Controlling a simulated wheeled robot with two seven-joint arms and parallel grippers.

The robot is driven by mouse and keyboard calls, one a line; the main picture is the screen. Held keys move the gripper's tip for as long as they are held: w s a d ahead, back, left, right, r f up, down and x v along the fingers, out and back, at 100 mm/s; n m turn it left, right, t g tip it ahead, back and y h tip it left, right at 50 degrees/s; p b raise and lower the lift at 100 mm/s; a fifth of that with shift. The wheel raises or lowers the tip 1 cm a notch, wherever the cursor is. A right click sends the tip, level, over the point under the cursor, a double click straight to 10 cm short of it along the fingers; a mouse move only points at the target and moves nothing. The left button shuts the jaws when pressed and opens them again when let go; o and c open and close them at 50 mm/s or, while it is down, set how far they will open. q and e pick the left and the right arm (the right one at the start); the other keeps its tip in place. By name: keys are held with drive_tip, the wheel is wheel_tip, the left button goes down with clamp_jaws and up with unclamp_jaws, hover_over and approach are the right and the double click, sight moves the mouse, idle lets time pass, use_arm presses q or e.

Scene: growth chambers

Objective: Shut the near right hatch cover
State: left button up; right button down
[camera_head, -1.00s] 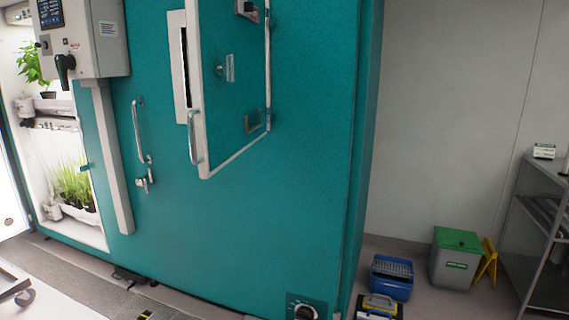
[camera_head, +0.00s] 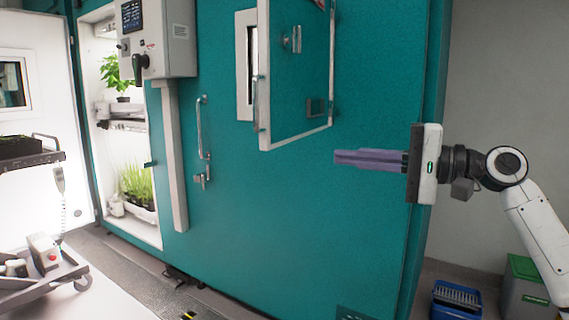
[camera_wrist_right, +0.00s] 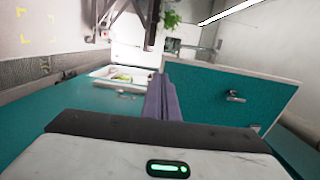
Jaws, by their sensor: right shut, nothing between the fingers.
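The hatch cover (camera_head: 290,75) is a teal panel with a white edge, standing open from the teal chamber front. A white-framed opening (camera_head: 241,75) shows to its left. My right gripper (camera_head: 338,157) is shut and empty. Its purple fingers point left, just below and right of the cover's lower right corner in the head view. They also show in the right wrist view (camera_wrist_right: 160,90). I see no left gripper.
A control box (camera_head: 158,38) sits on the chamber front, left of the hatch. A door handle (camera_head: 202,128) sticks out below it. A blue crate (camera_head: 455,300) and a grey-green bin (camera_head: 525,285) stand on the floor at right. A cart (camera_head: 45,285) is at lower left.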

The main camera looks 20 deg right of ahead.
drive_tip(key=r, duration=0.2)
drive_tip(key=p, duration=0.2)
approach(268, 142)
drive_tip(key=x, duration=0.5)
drive_tip(key=shift+w+a, duration=0.1)
drive_tip(key=shift+w, duration=0.15)
drive_tip(key=shift+w+a, duration=0.35)
drive_tip(key=shift+f, duration=0.1)
